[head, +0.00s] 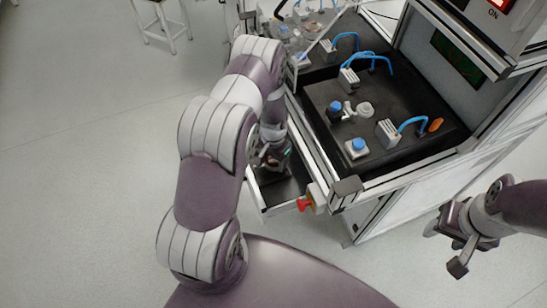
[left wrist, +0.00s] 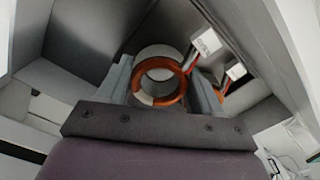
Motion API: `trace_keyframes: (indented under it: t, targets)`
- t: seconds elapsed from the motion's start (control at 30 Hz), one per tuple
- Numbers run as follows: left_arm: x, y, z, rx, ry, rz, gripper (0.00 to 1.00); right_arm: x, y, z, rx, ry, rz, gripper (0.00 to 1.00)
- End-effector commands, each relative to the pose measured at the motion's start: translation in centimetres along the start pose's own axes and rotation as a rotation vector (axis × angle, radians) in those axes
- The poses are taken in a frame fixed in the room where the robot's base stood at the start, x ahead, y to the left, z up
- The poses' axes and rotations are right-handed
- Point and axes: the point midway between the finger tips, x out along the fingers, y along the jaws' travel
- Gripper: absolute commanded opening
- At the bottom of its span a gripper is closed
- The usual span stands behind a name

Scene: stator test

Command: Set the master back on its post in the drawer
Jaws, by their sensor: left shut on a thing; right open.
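The master, a ring with copper-coloured windings (left wrist: 180,92) and a pale rim, sits between the two grey fingers of my left gripper (left wrist: 160,78) in the left wrist view. My left gripper is shut on it. In the head view my left gripper (head: 272,158) reaches down over the open drawer (head: 262,208), and the master is hard to make out there. I cannot tell the post apart; it may be hidden by the master. My right gripper (head: 463,245) is open and empty at the right, away from the drawer.
White connectors (left wrist: 206,42) on coloured wires hang beside the master. The drawer walls (left wrist: 50,90) are close around my left gripper. The bench's black top (head: 385,160) carries blue-capped fixtures and blue tubes. A red knob (head: 304,204) sticks out by the drawer's front.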

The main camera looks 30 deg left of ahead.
Motion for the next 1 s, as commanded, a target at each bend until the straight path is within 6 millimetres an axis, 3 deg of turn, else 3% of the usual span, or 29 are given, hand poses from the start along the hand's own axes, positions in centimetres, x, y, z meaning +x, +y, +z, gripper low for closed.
trace_keyframes:
  t: [0.63,1.0]
  targets:
    - [2.0,-0.1,-0.1,0.0,0.001,0.0,0.14,1.7,0.0,0.2,0.0,0.0,0.0,0.53]
    - [2.1,-0.1,-0.1,0.0,0.001,0.0,0.14,1.7,0.0,0.2,0.0,0.0,0.0,0.53]
